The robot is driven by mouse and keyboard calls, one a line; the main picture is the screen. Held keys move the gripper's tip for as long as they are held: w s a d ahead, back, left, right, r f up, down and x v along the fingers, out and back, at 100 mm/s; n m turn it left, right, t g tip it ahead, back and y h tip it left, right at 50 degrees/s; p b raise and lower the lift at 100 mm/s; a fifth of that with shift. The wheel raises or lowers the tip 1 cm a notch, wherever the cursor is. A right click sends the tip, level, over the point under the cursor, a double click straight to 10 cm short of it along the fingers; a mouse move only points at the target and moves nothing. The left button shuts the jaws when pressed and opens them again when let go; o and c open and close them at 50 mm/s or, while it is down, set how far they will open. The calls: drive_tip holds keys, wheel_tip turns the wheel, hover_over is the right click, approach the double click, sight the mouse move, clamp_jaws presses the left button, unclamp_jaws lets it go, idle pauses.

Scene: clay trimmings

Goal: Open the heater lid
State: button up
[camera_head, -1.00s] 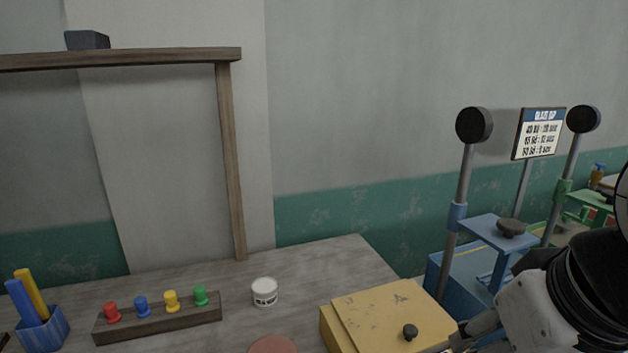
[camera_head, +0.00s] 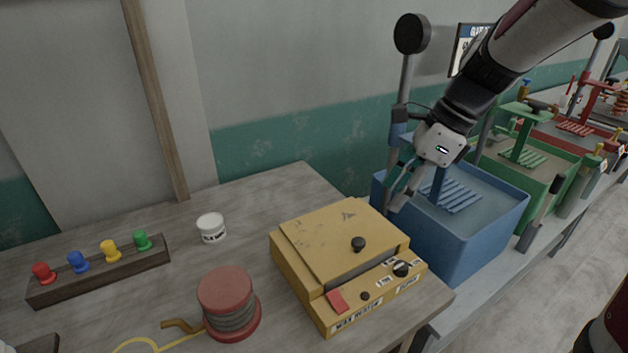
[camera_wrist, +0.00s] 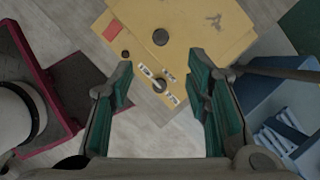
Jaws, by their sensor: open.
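The yellow wax heater (camera_head: 345,265) stands near the right end of the wooden bench. Its lid (camera_head: 335,235) lies flat and closed, with a black knob (camera_head: 358,244) near its front edge. My gripper (camera_head: 392,203) points down to the right of the heater, above the near left edge of the blue bin, apart from the knob. In the wrist view my gripper (camera_wrist: 160,112) has its green-padded fingers wide apart with nothing between them. The heater lid (camera_wrist: 180,20) and its knob (camera_wrist: 160,37) show beyond the fingertips there.
A blue bin (camera_head: 480,235) with a post stands right of the heater, with green (camera_head: 545,170) and red stations beyond. A red spool (camera_head: 228,300), a white jar (camera_head: 211,228) and a peg rack (camera_head: 100,275) are on the bench left of the heater.

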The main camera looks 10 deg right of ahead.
sight(359, 241)
drive_tip(key=b+x, duration=0.1)
drive_tip(key=x, duration=1.2)
drive_tip(key=shift+w+a+f, duration=0.1)
drive_tip(key=shift+w+f, duration=0.05)
drive_tip(key=shift+f, duration=0.25)
clamp_jaws()
